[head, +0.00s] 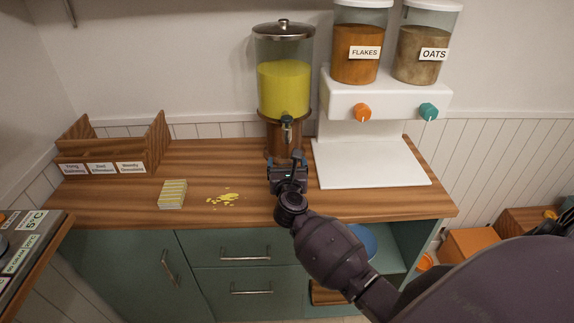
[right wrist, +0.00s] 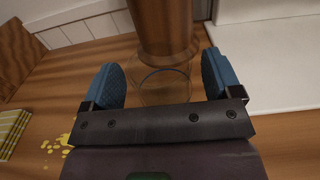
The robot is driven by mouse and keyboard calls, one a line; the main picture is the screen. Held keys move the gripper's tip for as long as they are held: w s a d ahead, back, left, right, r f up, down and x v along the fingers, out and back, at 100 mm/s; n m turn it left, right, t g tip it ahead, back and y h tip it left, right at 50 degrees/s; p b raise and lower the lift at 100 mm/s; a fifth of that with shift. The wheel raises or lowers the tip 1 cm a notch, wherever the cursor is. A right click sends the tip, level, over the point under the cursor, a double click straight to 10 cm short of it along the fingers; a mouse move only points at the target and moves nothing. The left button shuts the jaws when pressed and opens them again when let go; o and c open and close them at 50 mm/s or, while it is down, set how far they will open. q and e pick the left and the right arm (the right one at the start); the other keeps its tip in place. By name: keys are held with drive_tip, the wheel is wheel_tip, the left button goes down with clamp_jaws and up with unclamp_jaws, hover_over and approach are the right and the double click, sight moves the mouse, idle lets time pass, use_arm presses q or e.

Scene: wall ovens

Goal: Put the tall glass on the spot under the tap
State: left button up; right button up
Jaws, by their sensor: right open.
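The juice dispenser (head: 284,85) holds yellow liquid and stands at the back of the counter, its tap (head: 287,131) facing forward. My right gripper (head: 289,162) is just below and in front of the tap. In the right wrist view the gripper (right wrist: 165,80) is open, its blue fingers apart. A clear round glass (right wrist: 163,88) stands between the fingers, right in front of the dispenser's wooden base (right wrist: 163,25). No firm contact with the fingers shows. In the head view my gripper hides the glass. My left gripper is out of view.
A white cereal dispenser (head: 375,165) stands close on the right. A striped stack of napkins (head: 172,194) and yellow crumbs (head: 223,199) lie on the left of the counter (head: 120,200). A wooden box (head: 110,150) sits behind them.

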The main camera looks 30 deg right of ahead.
drive_tip(key=shift+r, duration=0.1)
drive_tip(key=shift+s+a+r, duration=0.1)
drive_tip(key=shift+r, duration=0.05)
drive_tip(key=s+a+n+t+y, duration=0.2)
drive_tip(key=s+a+n, duration=0.2)
drive_tip(key=s+n, duration=0.35)
drive_tip(key=s+a+n+t+y, duration=0.2)
drive_tip(key=s+a+n, duration=0.3)
drive_tip(key=s+n, duration=0.25)
drive_tip(key=s+f+n+g+y, duration=0.2)
drive_tip(key=s+f+n, duration=0.5)
drive_tip(key=n, duration=0.7)
drive_tip(key=s+f+n+g+y, duration=0.3)
drive_tip(key=s+f+n+g, duration=0.2)
drive_tip(key=f+n, duration=0.5)
drive_tip(key=s+a+n, duration=0.1)
drive_tip(key=s+n, duration=0.1)
drive_tip(key=n, duration=0.2)
drive_tip(key=shift+s+g, duration=0.2)
drive_tip(key=shift+g, duration=0.1)
